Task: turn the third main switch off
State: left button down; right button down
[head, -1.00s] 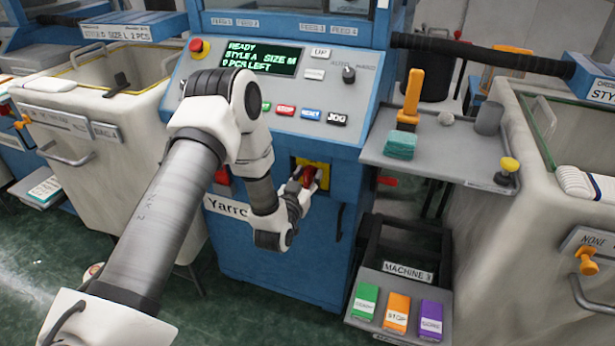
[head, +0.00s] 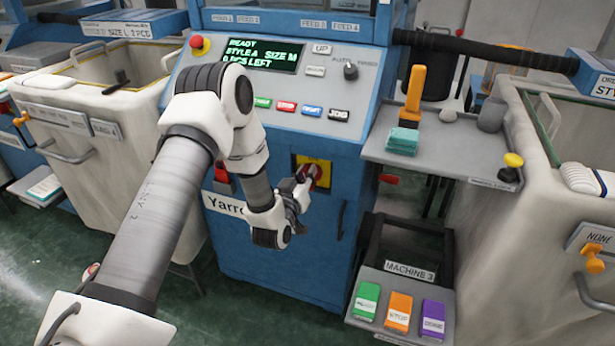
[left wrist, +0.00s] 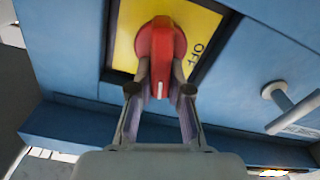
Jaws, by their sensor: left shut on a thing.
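The main switch is a red rotary knob (head: 316,171) on a yellow plate (head: 326,164), set in the blue front of the machine cabinet. In the left wrist view the knob (left wrist: 161,45) fills the top middle, with a white mark at its lower end pointing down the picture. My left gripper (head: 305,181) is shut on the knob, one finger on each side in the left wrist view (left wrist: 161,78). My right gripper is not in view.
A control panel with a green-text display (head: 262,55) and buttons is above the switch. A grey side shelf (head: 450,158) with several small items is at right. A pedal box marked "MACHINE 3" (head: 409,271) stands at lower right. White bins (head: 120,150) flank the machine.

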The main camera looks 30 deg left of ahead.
pick_arm(q)
jog(key=n, duration=0.1)
jog(key=n+b, duration=0.2)
jog(key=shift+a+f+n, duration=0.3)
jog(key=shift+s+a+f+n+b, duration=0.15)
jog(key=shift+f+n+b, duration=0.1)
jog(key=shift+n+b, duration=1.35)
jog(key=shift+a+f+n+b, duration=0.1)
jog(key=shift+f+n+b, duration=0.15)
jog(key=shift+n+b, duration=1.3)
jog(key=shift+s+a+f+n+b, duration=0.2)
jog(key=shift+n+b, duration=0.6)
jog(key=shift+n, duration=1.55)
jog(key=shift+w, duration=0.15)
jog(key=c, duration=1.1)
grip_release()
